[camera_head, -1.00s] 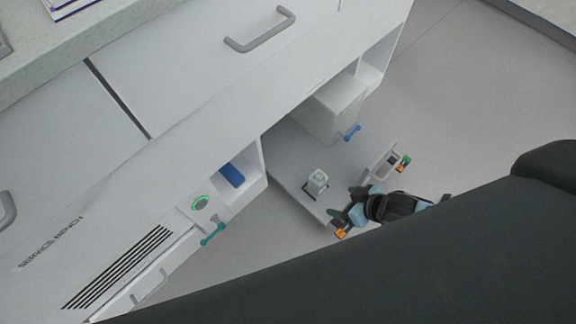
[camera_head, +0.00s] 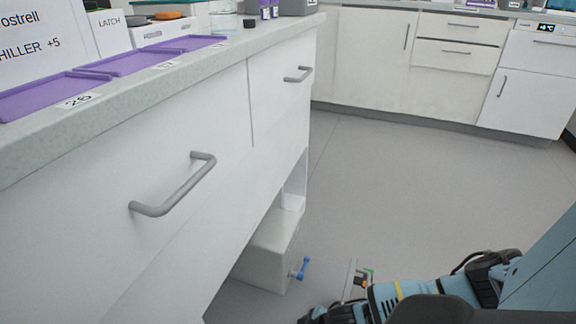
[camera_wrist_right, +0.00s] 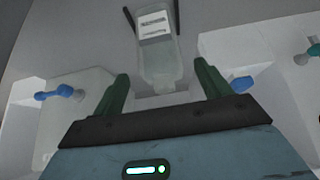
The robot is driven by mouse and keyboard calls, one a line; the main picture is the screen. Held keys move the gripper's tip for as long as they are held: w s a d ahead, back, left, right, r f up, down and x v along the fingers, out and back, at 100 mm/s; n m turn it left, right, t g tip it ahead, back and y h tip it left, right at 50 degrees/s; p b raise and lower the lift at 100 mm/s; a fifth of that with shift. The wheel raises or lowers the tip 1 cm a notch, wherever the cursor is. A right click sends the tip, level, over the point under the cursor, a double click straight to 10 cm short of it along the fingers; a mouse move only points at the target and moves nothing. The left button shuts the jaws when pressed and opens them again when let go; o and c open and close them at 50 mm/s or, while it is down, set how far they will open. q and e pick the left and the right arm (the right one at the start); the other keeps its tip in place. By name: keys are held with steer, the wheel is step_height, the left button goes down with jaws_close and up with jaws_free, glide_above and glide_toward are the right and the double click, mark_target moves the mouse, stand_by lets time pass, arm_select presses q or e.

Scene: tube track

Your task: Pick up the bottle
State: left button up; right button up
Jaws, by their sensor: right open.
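The bottle (camera_wrist_right: 160,55), pale and translucent with a white label, shows in the right wrist view at the top middle. My right gripper (camera_wrist_right: 162,72) is open, with its two dark green fingers apart. The bottle is beyond the fingers and roughly centred in the gap; its near end appears level with the fingertips. I cannot tell whether it is inside the jaws, and no finger visibly touches it. In the head view my right arm reaches in low at the right, its gripper partly cut off at the bottom edge. The bottle does not show there. My left gripper is not in view.
A white box with a blue tap (camera_head: 301,268) stands under the bench. In the wrist view a blue-handled fitting (camera_wrist_right: 60,92) is at left and a white box (camera_wrist_right: 265,58) at right. Purple trays (camera_head: 130,64) lie on the counter. Floor (camera_head: 390,190) is clear.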

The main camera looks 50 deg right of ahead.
steer(key=shift+w+a+f, duration=0.1)
steer(key=shift+w+f, duration=0.05)
steer(key=shift+f, duration=0.1)
steer(key=b+x, duration=0.3)
steer(key=x, duration=0.1)
steer(key=shift+w+a+f, duration=0.15)
steer(key=shift+w+a+f+b, duration=0.1)
steer(key=shift+w+f+b, duration=0.15)
steer(key=shift+f+b, duration=0.1)
steer(key=shift+r, duration=0.1)
steer(key=shift+c, duration=0.3)
steer(key=c, duration=1.2)
